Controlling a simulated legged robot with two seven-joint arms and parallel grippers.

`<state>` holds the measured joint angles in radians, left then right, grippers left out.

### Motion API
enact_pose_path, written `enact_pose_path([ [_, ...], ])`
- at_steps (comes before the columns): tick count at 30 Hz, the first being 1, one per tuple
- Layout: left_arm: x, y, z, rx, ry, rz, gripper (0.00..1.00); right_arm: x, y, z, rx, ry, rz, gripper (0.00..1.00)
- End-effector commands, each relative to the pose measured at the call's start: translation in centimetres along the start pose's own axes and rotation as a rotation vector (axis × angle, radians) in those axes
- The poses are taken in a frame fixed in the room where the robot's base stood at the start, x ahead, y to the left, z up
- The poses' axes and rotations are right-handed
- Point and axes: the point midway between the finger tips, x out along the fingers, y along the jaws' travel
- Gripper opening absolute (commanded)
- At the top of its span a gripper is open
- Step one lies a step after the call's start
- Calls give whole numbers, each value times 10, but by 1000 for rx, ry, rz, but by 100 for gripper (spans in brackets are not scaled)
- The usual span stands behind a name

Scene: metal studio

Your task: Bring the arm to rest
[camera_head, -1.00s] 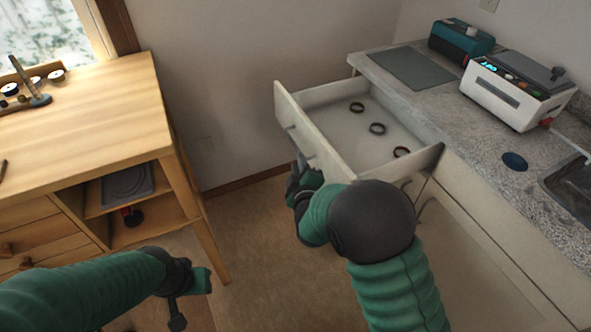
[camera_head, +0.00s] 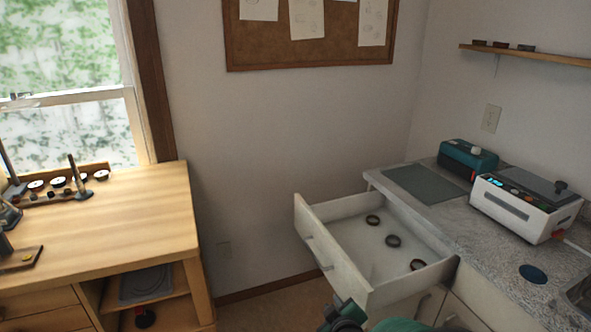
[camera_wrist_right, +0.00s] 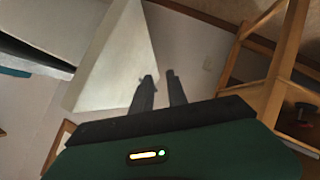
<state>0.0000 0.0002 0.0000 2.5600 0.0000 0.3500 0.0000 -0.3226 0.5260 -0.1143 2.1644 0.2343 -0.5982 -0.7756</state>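My right gripper (camera_head: 335,316) shows at the bottom of the head view, just below the open drawer's front. In the right wrist view its two dark fingers (camera_wrist_right: 160,74) stand apart with an empty gap between them. The pale drawer front (camera_wrist_right: 118,60) is beside the fingers there. My left arm and gripper are out of view. The white drawer (camera_head: 345,262) under the counter is pulled out, and three dark rings lie inside, the middle one (camera_head: 393,241) near its centre.
A wooden workbench (camera_head: 110,215) stands at the left with small tools on top. A granite counter (camera_head: 470,225) at the right carries a white machine (camera_head: 520,208), a teal box (camera_head: 466,158) and a grey mat (camera_head: 424,184). Floor is free between bench and drawer.

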Motion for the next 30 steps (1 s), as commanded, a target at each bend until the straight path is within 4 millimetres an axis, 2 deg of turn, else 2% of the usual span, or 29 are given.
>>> enact_pose_path([
  [1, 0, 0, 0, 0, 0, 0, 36, -24, 2, 23, 117, -85, -66, 19],
  [3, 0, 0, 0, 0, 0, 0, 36, -62, -8, 60, 279, -232, -162, 19],
  [6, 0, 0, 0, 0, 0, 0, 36, -110, -22, 100, 444, -413, -236, 19],
  [14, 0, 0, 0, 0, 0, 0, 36, -222, -50, 174, 721, -805, -269, 19],
  [15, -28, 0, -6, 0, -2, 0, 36, -234, -33, 153, 718, -801, -271, 19],
  [24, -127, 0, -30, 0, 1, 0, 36, -282, 24, 87, 714, -798, -274, 19],
  [27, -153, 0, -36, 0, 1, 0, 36, -295, 40, 69, 714, -797, -274, 19],
  [30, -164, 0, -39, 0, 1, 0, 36, -300, 46, 62, 713, -797, -274, 19],
])
